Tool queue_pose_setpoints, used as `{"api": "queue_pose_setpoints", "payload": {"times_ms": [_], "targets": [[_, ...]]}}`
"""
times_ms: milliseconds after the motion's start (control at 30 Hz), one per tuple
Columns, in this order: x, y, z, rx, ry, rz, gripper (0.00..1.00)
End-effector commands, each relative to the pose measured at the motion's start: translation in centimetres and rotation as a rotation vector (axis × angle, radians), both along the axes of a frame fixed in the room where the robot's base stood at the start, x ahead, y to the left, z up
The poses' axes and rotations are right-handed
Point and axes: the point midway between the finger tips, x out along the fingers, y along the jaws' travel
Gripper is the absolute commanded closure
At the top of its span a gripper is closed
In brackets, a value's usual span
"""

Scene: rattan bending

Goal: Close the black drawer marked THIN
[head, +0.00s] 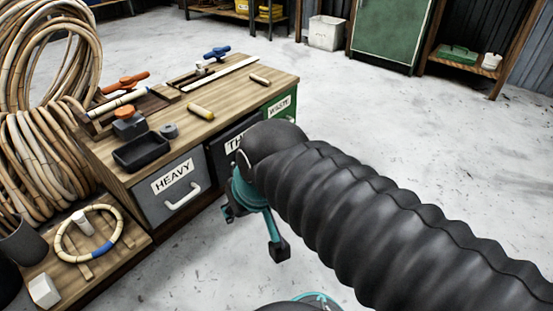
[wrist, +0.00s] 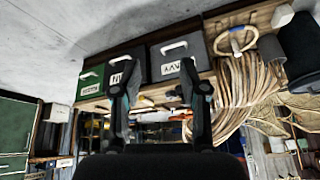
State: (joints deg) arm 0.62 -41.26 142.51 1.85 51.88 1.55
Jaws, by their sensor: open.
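The black drawer marked THIN (head: 234,146) is in the workbench front, between the grey HEAVY drawer (head: 160,198) and the green WASTE drawer (head: 283,106). My arm hides much of its face and its handle in the head view. In the wrist view, turned upside down, the THIN drawer (wrist: 135,72) shows its label partly behind a finger and a pale handle. I cannot tell how far it stands out. My gripper (head: 254,232) is open and empty, in front of the bench and apart from the drawers. Its fingers (wrist: 154,66) spread across the THIN and HEAVY drawers in the wrist view.
The wooden bench top (head: 235,85) carries clamps, a black tray (head: 142,152) and short rattan pieces. Rattan coils (head: 45,150) and a low shelf with a rattan ring (head: 117,222) stand at left. The grey floor (head: 400,120) before the bench is open.

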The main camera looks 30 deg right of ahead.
Motion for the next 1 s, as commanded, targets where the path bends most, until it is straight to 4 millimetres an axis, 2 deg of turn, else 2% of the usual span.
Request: {"api": "queue_pose_setpoints", "payload": {"times_ms": [167, 267, 567, 767, 1000], "targets": [[2.5, 1.3, -0.3, 0.181, 0.115, -0.179, 0.57], [4.7, 2.0, -0.6, 0.321, 0.201, -0.335, 0.57], [12.2, 2.8, -2.2, 0.731, 0.468, -0.834, 0.57], [17.9, 1.9, -3.9, 0.990, 0.654, -1.176, 0.57], [25.0, -1.1, -7.2, 1.293, 0.888, -1.589, 0.57]]}}
